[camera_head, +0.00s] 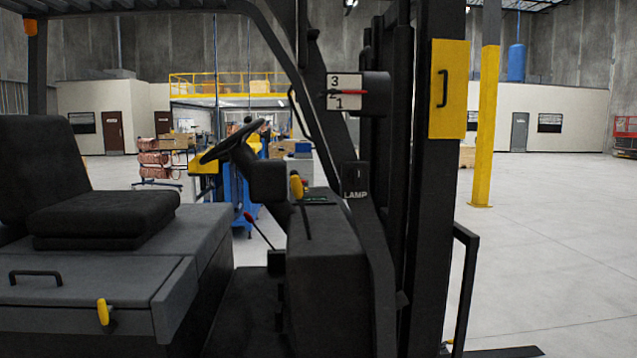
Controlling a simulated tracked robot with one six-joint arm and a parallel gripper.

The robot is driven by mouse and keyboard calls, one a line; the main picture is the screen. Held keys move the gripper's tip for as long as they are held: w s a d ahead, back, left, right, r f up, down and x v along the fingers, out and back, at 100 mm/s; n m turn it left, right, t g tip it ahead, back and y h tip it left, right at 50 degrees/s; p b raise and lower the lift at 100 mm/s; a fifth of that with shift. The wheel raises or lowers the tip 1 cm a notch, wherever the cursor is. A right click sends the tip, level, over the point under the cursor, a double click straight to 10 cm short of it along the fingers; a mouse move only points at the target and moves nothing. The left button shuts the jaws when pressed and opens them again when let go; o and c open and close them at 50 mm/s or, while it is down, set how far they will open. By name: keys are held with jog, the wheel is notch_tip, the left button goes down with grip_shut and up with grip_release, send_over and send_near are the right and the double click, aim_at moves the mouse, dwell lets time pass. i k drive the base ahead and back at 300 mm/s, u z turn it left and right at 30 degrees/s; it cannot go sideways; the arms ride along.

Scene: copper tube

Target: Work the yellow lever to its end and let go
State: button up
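A yellow lever (297,186) sits on the dashboard of a dark forklift, just right of the steering wheel (231,142), and stands roughly upright. A second yellow handle (103,311) hangs on the front face of the grey seat box (130,268), pointing down. I cannot tell from the frame which of the two the task means. My gripper is not in view, and nothing is seen touching either handle.
A 1-2-3 plate with a red pointer (348,91), a LAMP switch (356,180) and a red-knobbed stick (249,217) are nearby. The dark mast (430,220) rises on the right, with a yellow handled panel (450,89). Clear floor lies further right.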

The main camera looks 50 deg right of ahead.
aim_at(297, 186)
jog(key=z, duration=0.35)
jog(key=i, duration=0.6)
jog(key=z, duration=0.85)
jog(key=i, duration=0.7)
jog(key=z, duration=0.45)
